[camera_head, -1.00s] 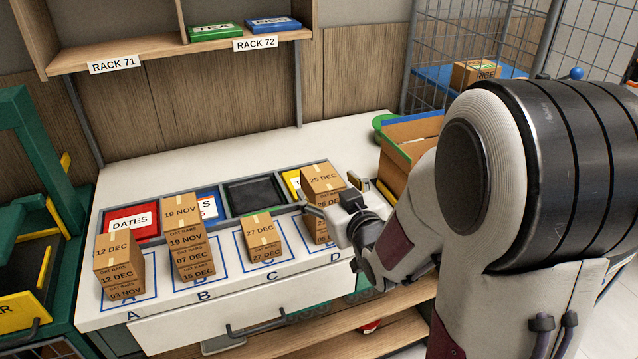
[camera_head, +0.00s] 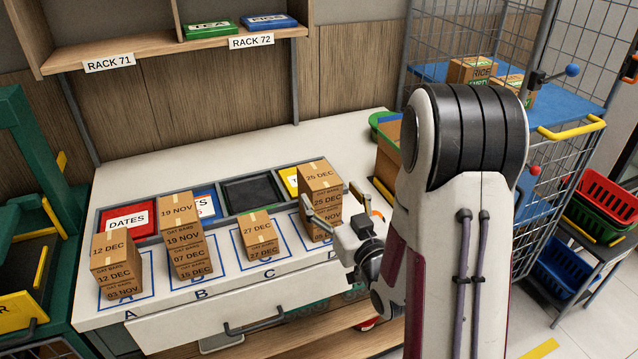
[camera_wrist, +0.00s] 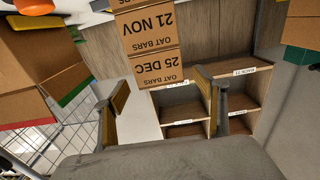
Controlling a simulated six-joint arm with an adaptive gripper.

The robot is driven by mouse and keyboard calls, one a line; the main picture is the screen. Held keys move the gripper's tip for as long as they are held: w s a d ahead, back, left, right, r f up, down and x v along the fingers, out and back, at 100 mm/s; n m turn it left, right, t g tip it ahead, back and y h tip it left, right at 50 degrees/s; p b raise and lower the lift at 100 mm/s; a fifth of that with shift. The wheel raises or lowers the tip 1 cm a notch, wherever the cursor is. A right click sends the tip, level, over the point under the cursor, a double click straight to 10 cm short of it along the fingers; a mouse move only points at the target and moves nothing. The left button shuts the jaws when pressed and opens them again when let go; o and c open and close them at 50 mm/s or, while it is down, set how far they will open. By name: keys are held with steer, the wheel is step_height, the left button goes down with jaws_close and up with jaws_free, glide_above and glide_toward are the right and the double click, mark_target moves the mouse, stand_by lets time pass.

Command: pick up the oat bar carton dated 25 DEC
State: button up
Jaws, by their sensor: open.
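The oat bar carton dated 25 DEC (camera_head: 325,202) is on top of the stack at place D, on the right of the white counter. In the wrist view the 25 DEC carton (camera_wrist: 157,68) appears upside down, with a 21 NOV carton (camera_wrist: 147,27) beneath it in the stack. My gripper (camera_head: 350,203) is at the stack's right front side in the head view. It is open and empty. In the wrist view its two fingers (camera_wrist: 167,100) stand apart, with the 25 DEC carton ahead between their lines. I cannot tell the exact distance to the carton.
Other oat bar stacks stand at A (camera_head: 118,270), B (camera_head: 187,240) and C (camera_head: 260,238). Behind them are coloured bins, including a red DATES bin (camera_head: 112,217). An open cardboard box (camera_head: 388,160) is right of stack D. The counter's back (camera_head: 250,150) is clear.

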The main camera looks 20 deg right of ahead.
mark_target(319, 178)
steer(key=shift+w, duration=0.1)
stand_by(0.3)
steer(key=shift+w, duration=1.1)
steer(key=shift+w, duration=2.5)
steer(key=shift+c, duration=0.5)
steer(key=c, duration=1.3)
